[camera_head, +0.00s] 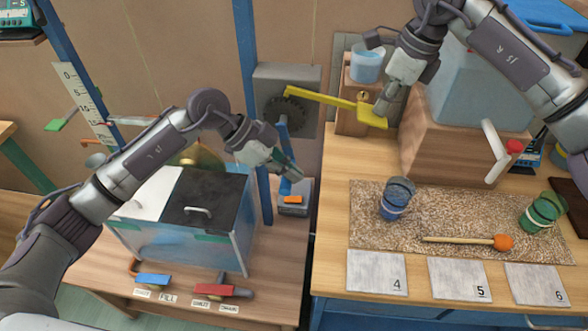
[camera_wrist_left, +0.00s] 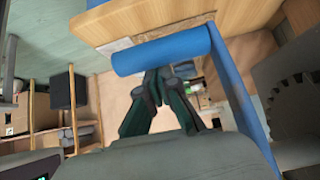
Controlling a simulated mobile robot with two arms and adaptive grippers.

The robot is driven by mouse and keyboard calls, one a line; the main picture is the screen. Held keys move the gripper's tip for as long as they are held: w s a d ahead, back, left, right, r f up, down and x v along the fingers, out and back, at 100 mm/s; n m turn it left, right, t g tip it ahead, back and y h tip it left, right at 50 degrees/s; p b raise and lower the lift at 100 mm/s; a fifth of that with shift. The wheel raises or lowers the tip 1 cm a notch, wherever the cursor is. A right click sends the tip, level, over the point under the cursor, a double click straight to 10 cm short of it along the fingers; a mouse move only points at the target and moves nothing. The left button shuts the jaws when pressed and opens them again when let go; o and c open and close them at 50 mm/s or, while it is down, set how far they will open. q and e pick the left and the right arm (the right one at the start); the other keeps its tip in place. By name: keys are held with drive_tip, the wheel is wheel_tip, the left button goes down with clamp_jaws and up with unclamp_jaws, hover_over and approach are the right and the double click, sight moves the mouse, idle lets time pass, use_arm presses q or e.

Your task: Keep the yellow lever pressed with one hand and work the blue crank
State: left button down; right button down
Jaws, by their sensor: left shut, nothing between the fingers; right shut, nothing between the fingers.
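The yellow lever (camera_head: 325,98) reaches right from a grey wall plate and ends in a flat yellow pad. My right gripper (camera_head: 381,108) is shut, its tips at the pad, seemingly touching it from above. The blue crank (camera_head: 283,142) hangs down from a dark toothed wheel (camera_head: 284,110). My left gripper (camera_head: 294,172) is shut beside the crank's lower end. In the left wrist view the crank's blue handle (camera_wrist_left: 165,52) lies across, just beyond the shut left fingertips (camera_wrist_left: 157,80), which do not enclose it. Whether they touch it cannot be told.
A grey box (camera_head: 296,210) with an orange top piece stands below the crank. A clear tank (camera_head: 235,230) with a dark lid lies under my left arm. A wooden block (camera_head: 358,122) carries a blue cup.

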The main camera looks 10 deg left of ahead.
use_arm(q)
drive_tip(key=shift+f, duration=0.1)
use_arm(e)
drive_tip(key=shift+a, duration=0.15)
use_arm(q)
wheel_tip(320, 180, up, 9)
drive_tip(key=a, duration=0.3)
idle(1.0)
